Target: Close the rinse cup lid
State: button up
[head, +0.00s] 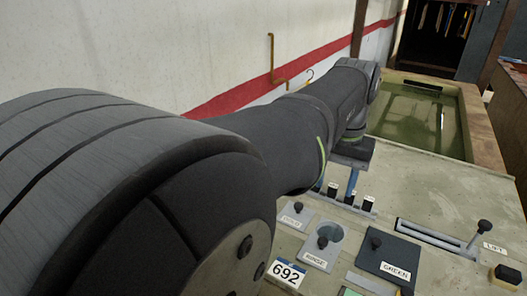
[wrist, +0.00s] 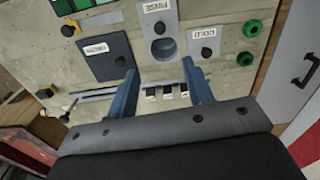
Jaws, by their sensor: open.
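The rinse cup lid (head: 314,259) is a grey plate labelled RINSE with a dark knob (head: 322,242). It lies to the near side of the round rinse cup opening (head: 334,231), most of which is uncovered. In the wrist view the lid (wrist: 155,7), its knob (wrist: 160,28) and the cup opening (wrist: 163,49) are at the top centre. My gripper (wrist: 160,68) has two blue fingers spread apart with nothing between them. In the head view my gripper (head: 337,186) is above the panel, behind the cup, partly hidden by my arm.
The COLD plate (wrist: 205,42) with a knob sits beside the cup. The dark GREEN lid (head: 387,262) is on the other side. A row of small black-and-white switches (wrist: 166,90) lies below my fingers. A LIFT lever (head: 481,231) and a basin of greenish water (head: 425,118) are farther right.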

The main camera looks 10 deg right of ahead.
aim_at(323, 240)
notch_tip(323, 240, down, 18)
jog(key=m, duration=0.5)
jog(key=shift+w+d+f+m, duration=0.1)
jog(key=shift+d+f+m, duration=0.1)
jog(key=shift+m, duration=0.1)
grip_shut()
